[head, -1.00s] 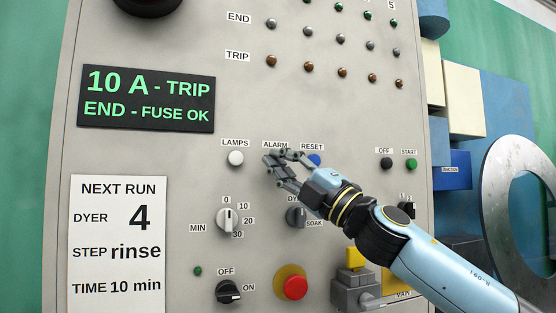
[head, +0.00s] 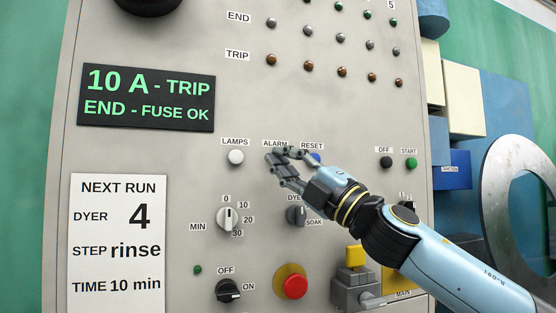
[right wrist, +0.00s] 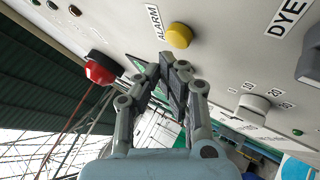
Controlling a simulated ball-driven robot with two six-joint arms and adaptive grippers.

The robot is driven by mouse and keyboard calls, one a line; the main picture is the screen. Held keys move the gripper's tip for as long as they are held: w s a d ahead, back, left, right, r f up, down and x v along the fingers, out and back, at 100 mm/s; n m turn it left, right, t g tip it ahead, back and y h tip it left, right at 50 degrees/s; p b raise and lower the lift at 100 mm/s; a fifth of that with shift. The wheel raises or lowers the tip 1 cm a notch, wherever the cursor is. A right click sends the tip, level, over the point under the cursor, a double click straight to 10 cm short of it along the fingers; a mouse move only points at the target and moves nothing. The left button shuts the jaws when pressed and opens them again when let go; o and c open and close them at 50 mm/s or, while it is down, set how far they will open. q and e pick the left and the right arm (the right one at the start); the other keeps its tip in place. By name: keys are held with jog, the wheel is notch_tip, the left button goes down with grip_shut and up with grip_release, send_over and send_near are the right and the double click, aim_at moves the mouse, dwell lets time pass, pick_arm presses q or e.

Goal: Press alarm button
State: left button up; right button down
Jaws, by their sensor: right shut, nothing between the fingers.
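The yellow alarm button (right wrist: 179,36) shows in the right wrist view beside its ALARM label (right wrist: 155,22). In the head view the button is hidden behind my right gripper, under the ALARM label (head: 275,144). My right gripper (head: 271,159) is shut and empty, its fingertips in front of the panel at the button's place. In the right wrist view the fingertips (right wrist: 175,68) lie just below the button, with a gap in the picture; I see no contact. My left gripper is not in view.
A white lamps button (head: 236,157) is left of the gripper and a blue reset button (head: 315,159), partly covered, is right of it. Below are a grey minutes knob (head: 228,218), a dye-soak knob (head: 296,215) and a red stop button (head: 292,287). Black and green buttons (head: 411,163) stand farther right.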

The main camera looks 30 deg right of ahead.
jog(key=s+b, duration=0.1)
jog(key=s, duration=0.1)
jog(key=s+a+b, duration=0.1)
jog(key=s, duration=0.1)
jog(key=shift+s+b, duration=0.3)
jog(key=shift+s, duration=0.1)
dwell(0.9)
